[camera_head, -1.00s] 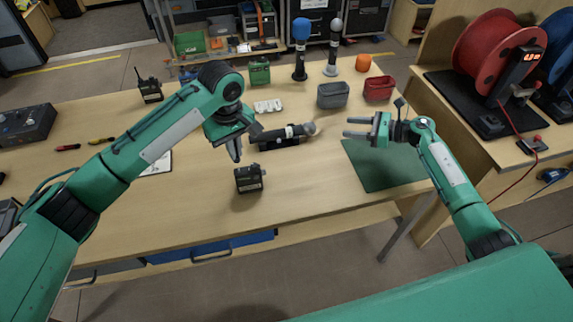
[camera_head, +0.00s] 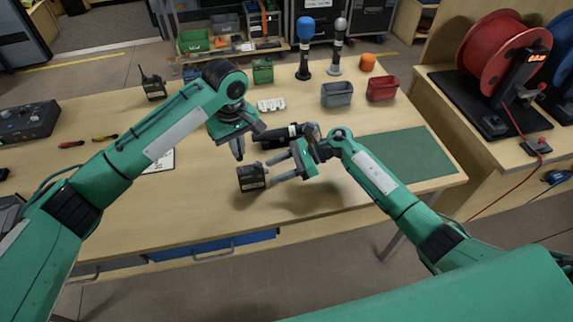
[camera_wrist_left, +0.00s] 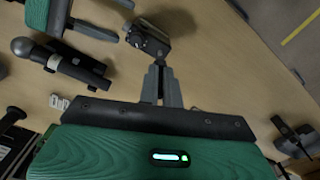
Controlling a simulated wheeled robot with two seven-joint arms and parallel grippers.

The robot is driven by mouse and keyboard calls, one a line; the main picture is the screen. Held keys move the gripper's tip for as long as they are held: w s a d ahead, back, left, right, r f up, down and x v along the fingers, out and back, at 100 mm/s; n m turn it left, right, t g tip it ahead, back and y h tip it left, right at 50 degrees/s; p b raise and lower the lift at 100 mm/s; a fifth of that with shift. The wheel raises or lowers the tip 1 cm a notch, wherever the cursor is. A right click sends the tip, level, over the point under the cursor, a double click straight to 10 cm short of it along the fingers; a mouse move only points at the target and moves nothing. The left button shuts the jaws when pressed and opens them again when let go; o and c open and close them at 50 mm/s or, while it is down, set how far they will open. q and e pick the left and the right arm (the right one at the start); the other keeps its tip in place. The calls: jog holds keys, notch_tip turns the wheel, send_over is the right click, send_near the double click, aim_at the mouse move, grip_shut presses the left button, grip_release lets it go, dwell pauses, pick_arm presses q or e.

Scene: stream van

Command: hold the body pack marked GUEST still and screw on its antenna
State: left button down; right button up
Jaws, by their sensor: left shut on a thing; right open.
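The black body pack (camera_head: 250,178) stands on the table with no antenna visible on it; I cannot read its marking. It also shows in the left wrist view (camera_wrist_left: 150,38), just beyond my left fingertips. My left gripper (camera_head: 238,155) is above the pack, its fingers (camera_wrist_left: 160,68) close together on something small, apparently the antenna, which they almost entirely hide. My right gripper (camera_head: 270,170) is open just right of the pack, fingers pointing at it. Its fingers also show in the left wrist view (camera_wrist_left: 126,21). I see no contact with the pack.
A dark handheld microphone (camera_head: 280,138) lies behind my right gripper. Another pack with an antenna (camera_head: 153,86) stands at the back left. Grey (camera_head: 337,95) and red (camera_head: 381,88) bins stand at the back right. The green mat (camera_head: 405,158) is bare. The table's front is clear.

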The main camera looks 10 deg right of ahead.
aim_at(257, 178)
jog(key=shift+x, duration=3.25)
jog(key=c, duration=0.9)
pick_arm(q)
jog(key=shift+f, duration=1.15)
pick_arm(e)
jog(key=o, duration=0.5)
jog(key=shift+c, duration=0.2)
jog(key=c, duration=0.6)
